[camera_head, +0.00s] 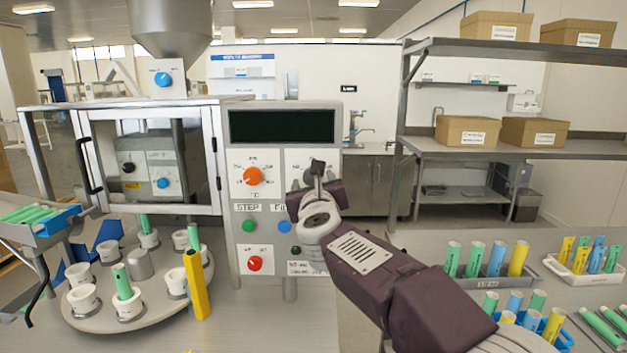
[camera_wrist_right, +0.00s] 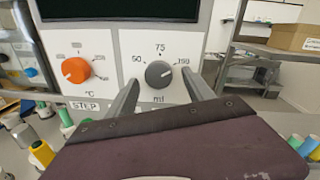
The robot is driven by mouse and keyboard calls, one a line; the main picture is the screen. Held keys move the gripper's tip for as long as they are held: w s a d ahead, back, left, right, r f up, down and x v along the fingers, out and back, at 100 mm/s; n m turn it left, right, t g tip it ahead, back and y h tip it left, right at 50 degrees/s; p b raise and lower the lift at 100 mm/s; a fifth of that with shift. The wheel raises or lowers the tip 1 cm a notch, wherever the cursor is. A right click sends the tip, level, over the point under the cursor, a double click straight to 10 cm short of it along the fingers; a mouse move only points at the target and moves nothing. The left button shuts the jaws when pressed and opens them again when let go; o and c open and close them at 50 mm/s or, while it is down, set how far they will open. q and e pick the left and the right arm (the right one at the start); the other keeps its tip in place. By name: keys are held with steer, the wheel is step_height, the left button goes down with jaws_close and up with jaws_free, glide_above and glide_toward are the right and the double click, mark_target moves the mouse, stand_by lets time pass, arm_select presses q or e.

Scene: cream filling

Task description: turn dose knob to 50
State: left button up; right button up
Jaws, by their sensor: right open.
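The dose knob (camera_wrist_right: 158,74) is a dark grey round dial on a white plate marked 50, 75, 100 and ml. Its pointer direction is hard to make out in the right wrist view. My right gripper (camera_wrist_right: 161,78) is open, with one finger to the left of the knob and one to the right. It is facing the panel, and I cannot tell whether the fingers touch the knob. In the head view my right gripper (camera_head: 317,168) covers most of the knob and its scale. My left gripper is out of view.
An orange °C knob (camera_head: 253,176) sits left of the dose knob. Below are a green button (camera_head: 249,225), a blue button (camera_head: 284,225) and a red knob (camera_head: 255,263). A dark display (camera_head: 282,125) is above. A turntable (camera_head: 98,318) with cups stands at left; tube racks (camera_head: 487,281) at right.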

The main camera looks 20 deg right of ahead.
steer(key=shift+w, duration=0.5)
jaws_close()
